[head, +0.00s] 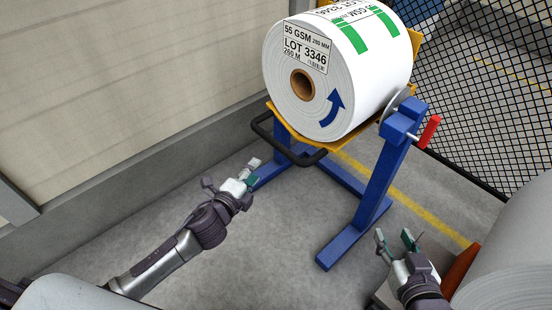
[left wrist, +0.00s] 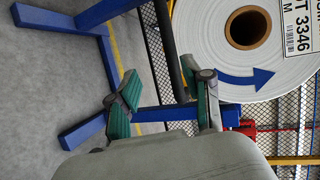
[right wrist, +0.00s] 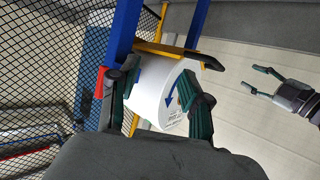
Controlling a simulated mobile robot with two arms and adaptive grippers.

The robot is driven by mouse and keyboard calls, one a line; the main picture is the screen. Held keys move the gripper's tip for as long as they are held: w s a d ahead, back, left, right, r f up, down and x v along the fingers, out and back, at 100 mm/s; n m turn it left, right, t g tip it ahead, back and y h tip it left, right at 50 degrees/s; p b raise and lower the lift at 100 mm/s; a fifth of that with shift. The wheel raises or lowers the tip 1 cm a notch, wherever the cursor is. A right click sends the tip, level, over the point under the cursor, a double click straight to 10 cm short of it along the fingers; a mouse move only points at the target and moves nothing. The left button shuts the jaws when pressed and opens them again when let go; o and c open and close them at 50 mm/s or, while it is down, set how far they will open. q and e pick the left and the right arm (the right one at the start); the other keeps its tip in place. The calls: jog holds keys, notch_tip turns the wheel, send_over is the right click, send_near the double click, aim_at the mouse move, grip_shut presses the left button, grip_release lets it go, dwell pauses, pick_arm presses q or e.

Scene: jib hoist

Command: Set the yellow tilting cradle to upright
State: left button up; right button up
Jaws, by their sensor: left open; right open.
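The yellow tilting cradle (head: 285,128) holds a large white paper roll (head: 352,75) and hangs in a blue stand (head: 375,190). The roll's labelled end faces me with its brown core showing. A black bar handle (head: 290,150) runs along the cradle's front. A red grip (head: 430,131) sits at the stand's right post. My left gripper (head: 252,172) is open and empty, left of and below the bar; the bar also shows beyond its fingers in the left wrist view (left wrist: 172,45). My right gripper (head: 396,240) is open and empty, low and right of the stand's right post.
A beige panelled wall (head: 130,90) stands at the left. Black mesh fencing (head: 490,90) closes the right and back. Another large pale roll (head: 510,255) lies at the lower right, near my right gripper. The grey floor (head: 270,250) before the stand is clear.

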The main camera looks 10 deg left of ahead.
aim_at(274, 147)
pick_arm(q)
jog(key=shift+m, duration=0.3)
jog(key=x, duration=0.2)
jog(key=b+x, duration=0.1)
jog(key=x, duration=0.2)
jog(key=r+b+x, duration=0.1)
jog(key=x, duration=0.1)
jog(key=shift+w+d, duration=0.35)
jog(key=b+x, duration=0.1)
jog(key=x, duration=0.4)
jog(key=shift+w+b, duration=0.15)
jog(key=shift+b, duration=0.2)
jog(key=shift+w+d, duration=0.15)
jog(key=shift+w, duration=0.25)
pick_arm(e)
notch_tip(274, 147, up, 16)
jog(key=a+t+y, duration=0.2)
jog(key=t+y, duration=0.1)
jog(key=t, duration=0.7)
jog(key=shift+s+r+y, duration=0.15)
jog(key=shift+s+y, duration=0.15)
jog(key=shift+s, duration=0.1)
pick_arm(q)
grip_shut()
